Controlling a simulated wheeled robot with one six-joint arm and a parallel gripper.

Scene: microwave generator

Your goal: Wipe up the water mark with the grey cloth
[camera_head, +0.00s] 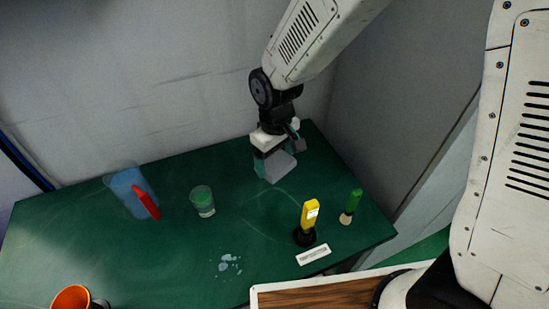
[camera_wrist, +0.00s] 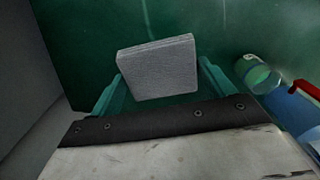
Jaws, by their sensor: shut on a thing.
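The grey cloth (camera_head: 278,168) is a flat pale-grey square pad between the fingers of my gripper (camera_head: 267,160), near the back of the green table. In the wrist view the cloth (camera_wrist: 158,68) sits between the two green fingers of my gripper (camera_wrist: 160,90), which is shut on it. I cannot tell for certain whether the cloth touches the table. The water mark (camera_head: 228,263) is a cluster of pale blotches near the table's front edge, in front of and left of the gripper. It does not show in the wrist view.
A clear cup (camera_head: 202,202), a blue see-through container (camera_head: 126,187) and a red object (camera_head: 146,203) stand left. A yellow object (camera_head: 310,213) on a black base, a green-handled brush (camera_head: 352,204) and a white label (camera_head: 313,255) are right. An orange cup (camera_head: 70,298) is front left.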

